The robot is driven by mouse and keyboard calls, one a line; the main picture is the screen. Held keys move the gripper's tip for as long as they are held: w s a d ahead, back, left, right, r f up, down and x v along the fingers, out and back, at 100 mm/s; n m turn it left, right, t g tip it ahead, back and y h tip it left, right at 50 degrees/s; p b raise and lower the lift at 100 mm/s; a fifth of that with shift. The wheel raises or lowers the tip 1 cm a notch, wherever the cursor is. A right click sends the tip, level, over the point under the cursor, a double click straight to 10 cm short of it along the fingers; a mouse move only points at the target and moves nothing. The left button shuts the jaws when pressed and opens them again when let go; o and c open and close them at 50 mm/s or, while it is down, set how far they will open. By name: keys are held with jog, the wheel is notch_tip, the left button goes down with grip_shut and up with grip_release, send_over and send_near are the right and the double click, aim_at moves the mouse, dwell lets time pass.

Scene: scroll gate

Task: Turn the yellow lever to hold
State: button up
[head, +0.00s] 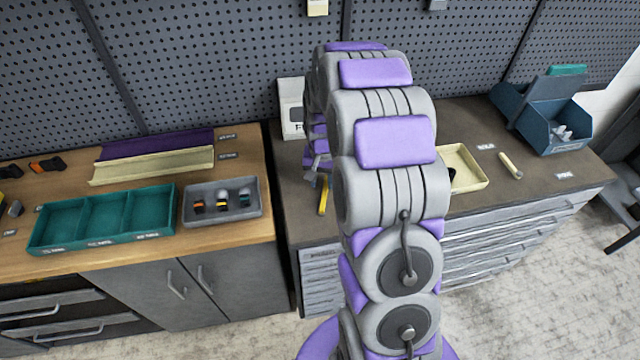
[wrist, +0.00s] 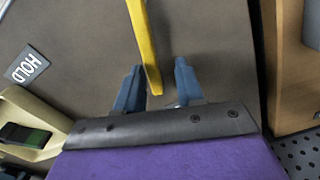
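The yellow lever (wrist: 144,45) shows in the wrist view as a long bar coming down from the top edge, its lower end between my gripper's two blue fingers. My gripper (wrist: 157,82) is open, with one finger on each side of the lever and a visible gap on both sides. In the head view the yellow lever (head: 323,195) is a short bar left of my arm, near the left end of the dark counter. My gripper (head: 313,168) is partly hidden there. A HOLD label (wrist: 27,66) lies on the counter at the left of the wrist view.
A cream tray (head: 466,168) is right of my arm, with a blue bin (head: 541,125) farther right. On the wooden bench (head: 240,255) at left are a teal divided tray (head: 102,220) and a grey tray (head: 222,202). A pegboard wall (head: 220,60) stands behind.

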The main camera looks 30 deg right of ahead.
jog(key=d+f, duration=0.2)
jog(key=d, duration=0.1)
jog(key=shift+w, duration=0.15)
jog(key=shift+a+r, duration=0.15)
jog(key=shift+a, duration=0.45)
jog(key=shift+a+r, duration=0.15)
jog(key=shift+a, duration=0.4)
jog(key=shift+c, duration=0.7)
jog(key=shift+a, duration=0.4)
jog(key=shift+c, duration=1.4)
jog(key=shift+d, duration=0.3)
jog(key=shift+c, duration=0.9)
jog(key=shift+d, duration=0.65)
grip_shut()
jog(key=shift+a, duration=0.25)
